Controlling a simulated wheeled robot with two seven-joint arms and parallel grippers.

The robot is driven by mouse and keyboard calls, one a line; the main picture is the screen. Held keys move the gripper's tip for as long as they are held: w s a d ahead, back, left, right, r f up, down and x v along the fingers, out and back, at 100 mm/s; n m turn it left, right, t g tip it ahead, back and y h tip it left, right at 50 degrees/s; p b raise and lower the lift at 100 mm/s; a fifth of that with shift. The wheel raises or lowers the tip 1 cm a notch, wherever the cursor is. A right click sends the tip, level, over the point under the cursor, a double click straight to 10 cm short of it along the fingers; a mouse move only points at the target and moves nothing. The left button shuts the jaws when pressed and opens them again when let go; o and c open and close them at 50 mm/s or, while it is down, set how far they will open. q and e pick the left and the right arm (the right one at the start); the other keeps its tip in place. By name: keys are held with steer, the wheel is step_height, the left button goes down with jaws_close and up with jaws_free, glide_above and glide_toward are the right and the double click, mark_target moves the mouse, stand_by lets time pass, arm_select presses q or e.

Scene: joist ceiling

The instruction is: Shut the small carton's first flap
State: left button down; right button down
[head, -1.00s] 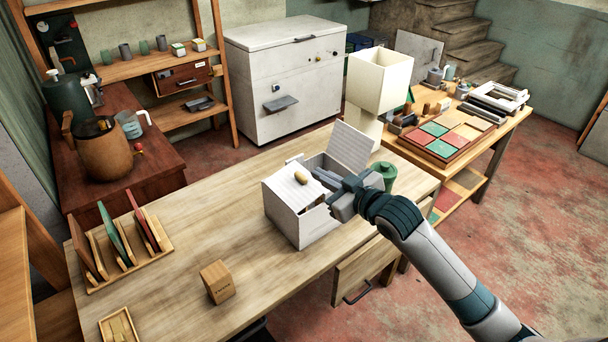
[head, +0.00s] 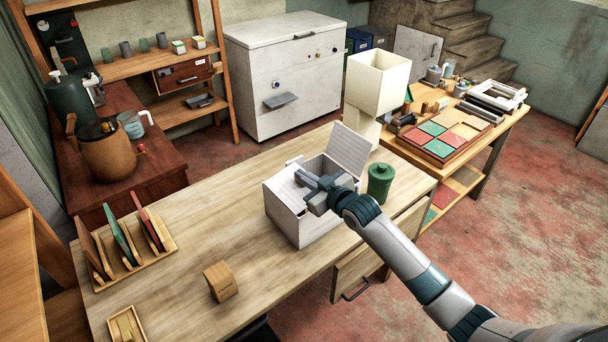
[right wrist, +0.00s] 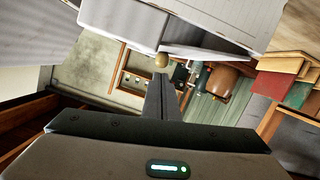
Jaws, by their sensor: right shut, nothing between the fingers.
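The white carton (head: 298,222) stands on the wooden table in the head view. One flap (head: 352,147) stands up at its back right and leans outward. A pale panel (head: 285,190) shows at the carton's left side, partly covered by my gripper. My right gripper (head: 302,177) is shut and empty, over the carton's opening; whether it touches a panel I cannot tell. In the right wrist view its fingers (right wrist: 163,95) lie together, pointing toward a small tan round thing (right wrist: 161,60) beside white carton panels (right wrist: 190,22). The carton's inside is mostly hidden. My left gripper is out of view.
A green lidded canister (head: 380,183) stands close right of the carton, near my right arm. A cream lamp (head: 378,82) stands behind. A brown box (head: 221,281) and a rack of boards (head: 160,250) are to the left. The table's middle left is clear.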

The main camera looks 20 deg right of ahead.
steer(key=shift+f, duration=0.25)
steer(key=shift+w+d+f+m, duration=0.2)
steer(key=shift+d+f+m, duration=0.2)
steer(key=shift+f+m, duration=0.1)
steer(key=shift+w+d+f+b, duration=0.1)
steer(key=shift+d+f+b, duration=0.1)
steer(key=shift+f+b, duration=0.3)
steer(key=shift+r, duration=0.3)
